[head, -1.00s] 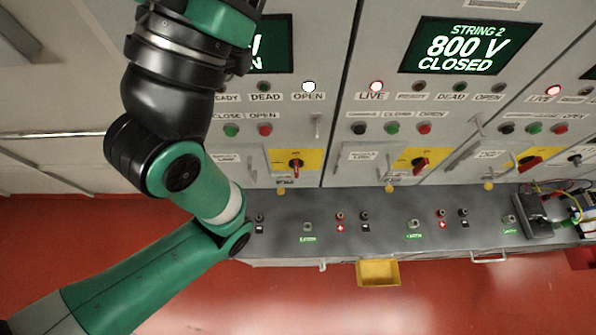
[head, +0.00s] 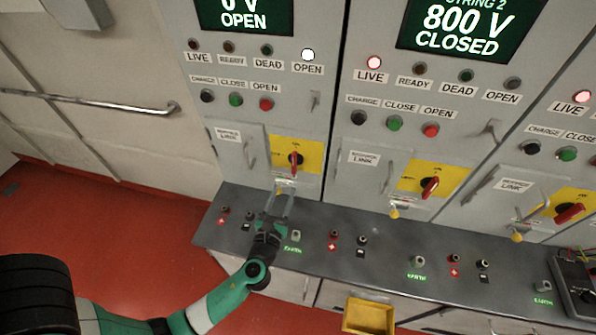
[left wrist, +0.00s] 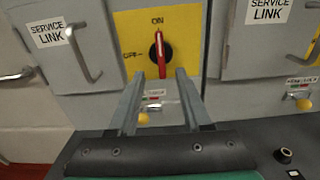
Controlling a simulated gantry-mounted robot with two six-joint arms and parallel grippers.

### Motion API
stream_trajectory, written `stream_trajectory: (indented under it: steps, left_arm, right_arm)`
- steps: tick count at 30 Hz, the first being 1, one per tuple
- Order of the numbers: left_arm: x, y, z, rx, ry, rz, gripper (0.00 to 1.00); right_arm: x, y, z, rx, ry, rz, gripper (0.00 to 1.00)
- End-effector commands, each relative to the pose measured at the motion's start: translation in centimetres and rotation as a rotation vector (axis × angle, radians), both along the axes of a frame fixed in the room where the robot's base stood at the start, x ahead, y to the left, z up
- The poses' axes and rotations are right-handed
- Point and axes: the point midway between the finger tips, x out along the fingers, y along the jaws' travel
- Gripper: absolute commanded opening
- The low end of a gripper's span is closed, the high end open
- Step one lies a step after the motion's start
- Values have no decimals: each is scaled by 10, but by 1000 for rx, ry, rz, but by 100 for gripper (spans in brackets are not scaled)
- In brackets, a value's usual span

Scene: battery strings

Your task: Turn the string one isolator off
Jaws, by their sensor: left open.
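The string one isolator is a red handle (head: 294,158) on a yellow plate at the leftmost cabinet. In the left wrist view the red handle (left wrist: 159,48) stands upright, pointing at ON, with OFF marked to its left. My left gripper (head: 280,189) is open and empty, just below and in front of the plate. In the left wrist view its two fingers (left wrist: 160,73) point at the panel, one on each side of the handle's line, with the tips around the handle's lower end. I cannot tell whether they touch it. My right gripper is not in view.
The string one display (head: 245,15) reads 0 V OPEN; string two's (head: 462,30) reads 800 V CLOSED. A grey ledge (head: 320,222) with sockets runs below the cabinets. A service link door handle (left wrist: 84,52) is left of the plate. A yellow bin (head: 368,317) hangs below.

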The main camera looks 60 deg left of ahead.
Motion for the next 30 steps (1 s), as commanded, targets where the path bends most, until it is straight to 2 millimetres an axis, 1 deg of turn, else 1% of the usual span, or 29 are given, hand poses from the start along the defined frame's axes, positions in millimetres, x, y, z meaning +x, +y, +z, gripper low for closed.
stream_trajectory:
  steps: [4,9,13,18,26,30]
  left_arm:
    - [17,22,1,0,-5,5,49]
    - [44,51,1,-2,-7,3,49]
    - [59,69,0,-2,-7,2,49]
    - [69,80,1,-2,-6,0,49]
    - [71,81,1,-4,-6,-1,49]
    - [71,81,1,-3,-7,-1,24]
  right_arm:
    - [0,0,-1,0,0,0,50]
    - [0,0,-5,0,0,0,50]
    - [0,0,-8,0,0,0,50]
    - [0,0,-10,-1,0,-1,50]
    - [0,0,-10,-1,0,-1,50]
    - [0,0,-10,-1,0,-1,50]
